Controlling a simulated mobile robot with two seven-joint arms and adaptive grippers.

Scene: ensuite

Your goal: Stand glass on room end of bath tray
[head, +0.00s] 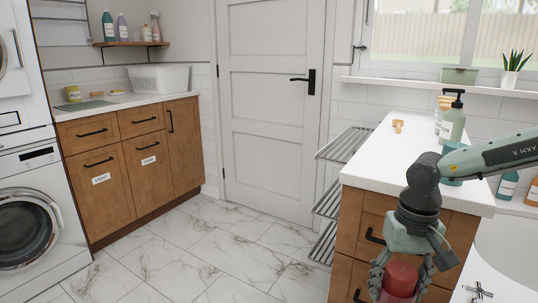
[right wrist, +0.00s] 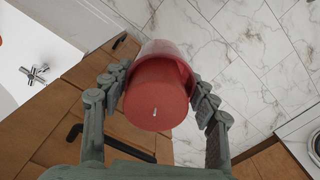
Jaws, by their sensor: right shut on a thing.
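My right gripper (head: 402,282) is shut around a glass with red contents (head: 402,275) at the bottom right of the head view, in front of the wooden cabinet. In the right wrist view the glass (right wrist: 162,62) sits between both fingers of the gripper (right wrist: 160,100). Its round red face, with a small pale wick-like mark, points toward the camera, so it looks like a candle. The fingers hide parts of its sides. No bath tray shows in either view. My left gripper is not in view.
A white bath (head: 512,250) with a chrome tap (head: 478,290) lies at the right edge. The wooden cabinet (head: 350,225) has a white top holding a pump bottle (head: 452,122). Wire shelves (head: 343,143) stick out from its left side. The marble floor (head: 215,250) is clear.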

